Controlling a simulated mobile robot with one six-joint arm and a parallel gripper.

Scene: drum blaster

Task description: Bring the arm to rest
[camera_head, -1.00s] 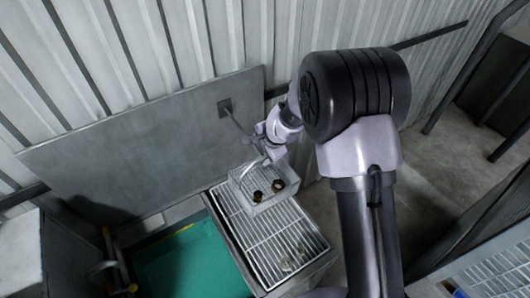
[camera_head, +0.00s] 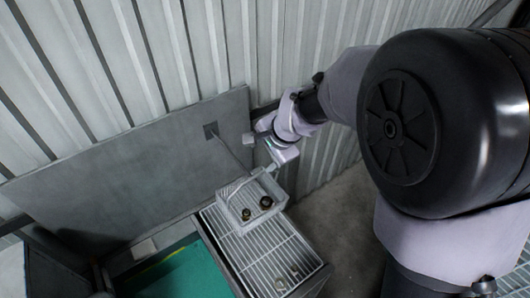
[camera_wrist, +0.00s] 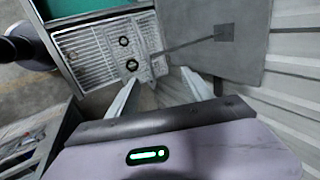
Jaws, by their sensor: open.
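My arm reaches from the right of the head view toward the grey panel (camera_head: 120,170). My gripper (camera_head: 272,168) is beside the upper right edge of a clear wire-like basket (camera_head: 238,218). In the wrist view my gripper (camera_wrist: 160,88) has its two pale fingers spread apart, with nothing seen between them. The basket also shows there (camera_wrist: 143,45), beyond the fingers, holding two dark round parts (camera_wrist: 124,41). Whether a finger touches the basket I cannot tell.
The basket stands on a slatted metal grate (camera_head: 262,262), with small loose parts (camera_head: 280,283) near its front. A green surface (camera_head: 185,275) lies left of the grate. A thin rod (camera_head: 230,150) sticks out from the panel. A corrugated wall (camera_head: 200,50) rises behind.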

